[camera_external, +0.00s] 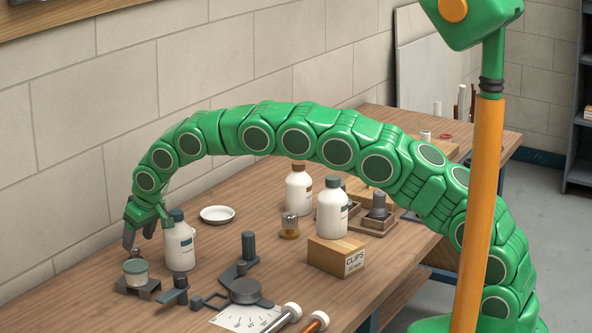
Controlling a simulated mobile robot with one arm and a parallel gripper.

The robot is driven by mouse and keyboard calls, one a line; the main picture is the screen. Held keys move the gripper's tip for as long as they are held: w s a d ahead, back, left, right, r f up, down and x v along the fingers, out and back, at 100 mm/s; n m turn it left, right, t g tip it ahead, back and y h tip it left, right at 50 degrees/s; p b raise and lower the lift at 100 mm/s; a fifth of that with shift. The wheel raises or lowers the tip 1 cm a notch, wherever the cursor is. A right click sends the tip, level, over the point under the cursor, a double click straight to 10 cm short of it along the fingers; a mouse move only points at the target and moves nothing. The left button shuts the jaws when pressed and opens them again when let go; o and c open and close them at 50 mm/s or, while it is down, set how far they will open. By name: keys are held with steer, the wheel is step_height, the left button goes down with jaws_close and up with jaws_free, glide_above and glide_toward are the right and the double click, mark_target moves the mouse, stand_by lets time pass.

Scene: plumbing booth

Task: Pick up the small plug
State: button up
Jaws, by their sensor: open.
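My gripper (146,240) hangs at the end of my green arm at the left of the bench, pointing down with its dark fingers apart. Just below the fingertips is a small dark grey rounded piece (136,253), which may be the small plug; it is too small to be sure. It shows at the top of a low white jar with a green lid (135,267), and I cannot tell whether it rests on it or stands behind. No contact between fingers and piece can be made out.
A white bottle (180,248) stands close right of my gripper. A grey stand (240,265), flat plate (243,291) and small bracket (176,290) lie nearby. A white dish (217,214), amber jar (289,226) and CLIPS box (336,256) are farther right. Bare wood lies between them.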

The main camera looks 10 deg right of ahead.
mark_target(135, 247)
steer(key=shift+x, duration=2.75)
steer(key=shift+s+a, duration=0.1)
steer(key=c, duration=1.1)
steer(key=shift+r, duration=0.15)
